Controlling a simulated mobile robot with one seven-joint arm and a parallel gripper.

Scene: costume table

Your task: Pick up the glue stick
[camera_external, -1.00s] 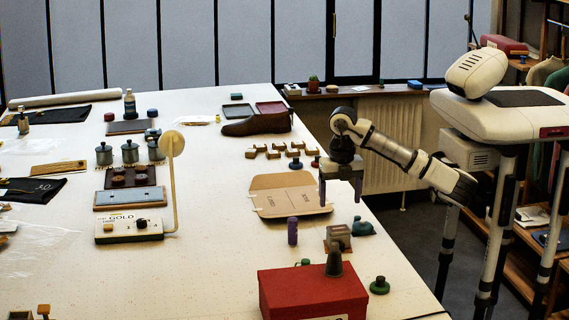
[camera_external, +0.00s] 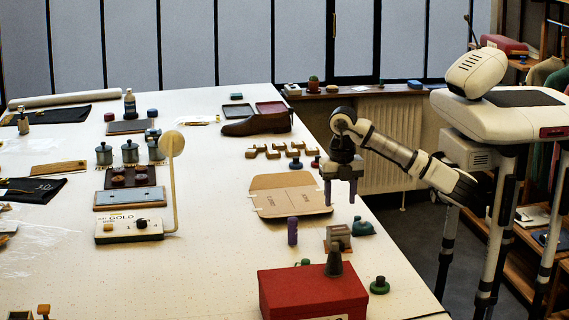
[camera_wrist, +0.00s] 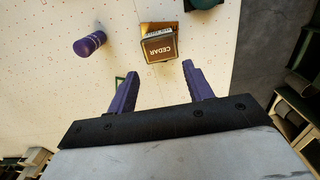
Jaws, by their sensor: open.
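A purple cylinder (camera_external: 292,231), which looks like the glue stick, stands upright on the white table, in front of a flat brown cardboard piece. In the wrist view the purple cylinder (camera_wrist: 90,44) is at the upper left, ahead of the fingers and to their left. My gripper (camera_external: 340,199) is open and empty, with its fingers pointing down above the table's right edge. It is to the right of the cylinder and farther back. In the wrist view its two purple fingers (camera_wrist: 160,82) are apart with nothing between them.
A small box marked CEDAR (camera_wrist: 160,43) stands to the right of the cylinder; it also shows in the external view (camera_external: 338,237). A teal object (camera_external: 362,226) is beside it. A red box (camera_external: 313,291) stands in front. The cardboard (camera_external: 290,195) lies behind. Table is clear left of the cylinder.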

